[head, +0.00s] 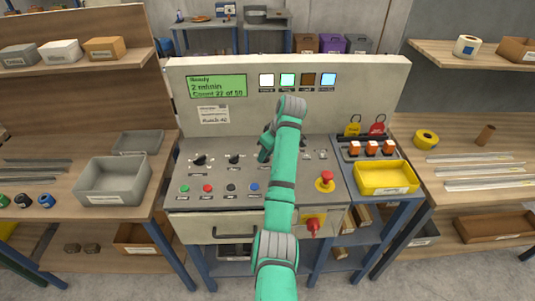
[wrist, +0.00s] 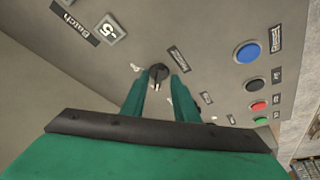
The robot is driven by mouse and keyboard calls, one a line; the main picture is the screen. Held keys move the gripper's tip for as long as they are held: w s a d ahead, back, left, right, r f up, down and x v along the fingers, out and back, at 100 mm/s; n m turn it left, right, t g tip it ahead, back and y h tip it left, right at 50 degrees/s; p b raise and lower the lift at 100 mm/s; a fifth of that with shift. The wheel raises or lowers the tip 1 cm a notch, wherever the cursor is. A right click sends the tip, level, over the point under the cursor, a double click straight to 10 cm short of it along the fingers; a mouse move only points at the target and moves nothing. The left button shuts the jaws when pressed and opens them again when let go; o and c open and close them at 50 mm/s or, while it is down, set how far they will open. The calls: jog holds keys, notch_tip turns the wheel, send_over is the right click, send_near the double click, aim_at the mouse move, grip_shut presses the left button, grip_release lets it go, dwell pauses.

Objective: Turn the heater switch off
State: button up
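In the wrist view a black rotary knob (wrist: 158,71) with a pale pointer mark sits on the grey panel. A dark label (wrist: 180,58) beside it seems to read Heater, but it is small. My gripper (wrist: 159,78) has its two green fingers apart, one on each side of the knob. A gap shows between each finger and the knob; I cannot tell if the tips touch the panel. In the head view my gripper (head: 265,147) is low over the control panel (head: 215,177), and my arm hides the knob there.
Two other black knobs (head: 199,160) (head: 235,160) stand left of my gripper. Several coloured buttons (head: 208,188) line the panel front. A red emergency stop (head: 326,180) and yellow tray (head: 386,178) are to the right. The display (head: 217,86) reads Ready.

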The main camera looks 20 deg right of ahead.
jog(key=v, duration=0.6)
jog(key=shift+d, duration=0.2)
jog(key=shift+v, duration=2.4)
jog(key=shift+a, duration=0.2)
